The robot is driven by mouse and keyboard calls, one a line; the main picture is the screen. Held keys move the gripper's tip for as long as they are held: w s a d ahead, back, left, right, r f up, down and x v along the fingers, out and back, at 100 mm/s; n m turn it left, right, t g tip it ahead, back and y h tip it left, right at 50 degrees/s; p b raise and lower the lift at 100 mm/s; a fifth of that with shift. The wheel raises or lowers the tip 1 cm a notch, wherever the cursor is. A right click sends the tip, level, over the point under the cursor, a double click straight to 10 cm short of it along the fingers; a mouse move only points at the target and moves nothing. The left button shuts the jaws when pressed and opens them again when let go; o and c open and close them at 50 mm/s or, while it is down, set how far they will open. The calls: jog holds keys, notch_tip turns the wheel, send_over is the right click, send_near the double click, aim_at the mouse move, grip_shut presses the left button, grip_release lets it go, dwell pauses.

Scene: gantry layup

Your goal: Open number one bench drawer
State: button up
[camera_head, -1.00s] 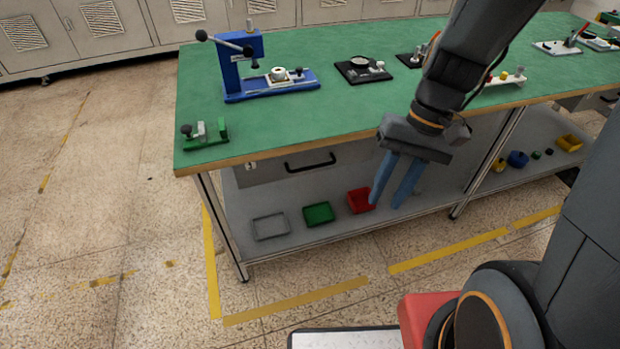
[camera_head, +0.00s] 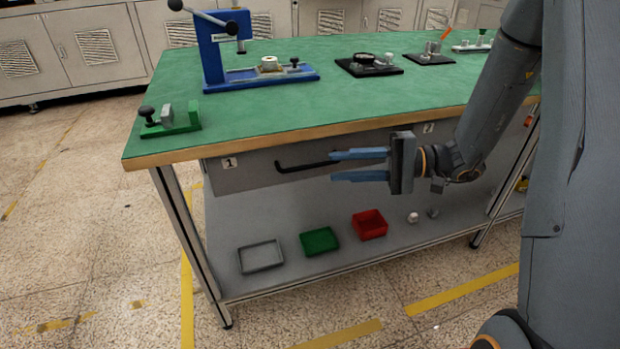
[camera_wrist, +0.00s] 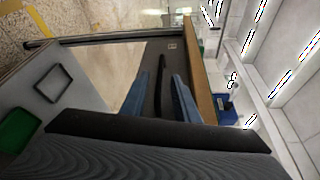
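The number one drawer (camera_head: 245,170) is a grey front under the green bench top, with a "1" label at its left end. It looks shut. Its black bar handle (camera_head: 305,165) runs level across the front. My gripper (camera_head: 332,165) points left at the handle's right end, its two blue fingers apart, one above the other. In the wrist view my gripper (camera_wrist: 164,82) shows open fingers with the dark handle (camera_wrist: 162,70) lying between their lines. I cannot tell whether the fingers touch it.
The bench top (camera_head: 270,115) holds a blue press (camera_head: 225,50) and a green fixture (camera_head: 170,120). The lower shelf holds a grey tray (camera_head: 261,267), a green tray (camera_head: 319,240) and a red bin (camera_head: 369,224). Floor is clear in front and left.

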aim_at(317, 166)
jog(key=shift+w+f, duration=0.15)
jog(key=shift+w, duration=0.2)
jog(key=shift+a, duration=0.25)
jog(key=shift+w+a+f+b, duration=0.1)
jog(key=shift+w+a+b, duration=0.05)
jog(key=shift+a, duration=1)
jog(key=shift+w+a+f+b, duration=0.1)
jog(key=shift+a, duration=1.1)
jog(key=shift+w+a+f+b, duration=0.1)
jog(key=shift+w+a+b, duration=0.05)
jog(key=shift+a, duration=1)
grip_shut()
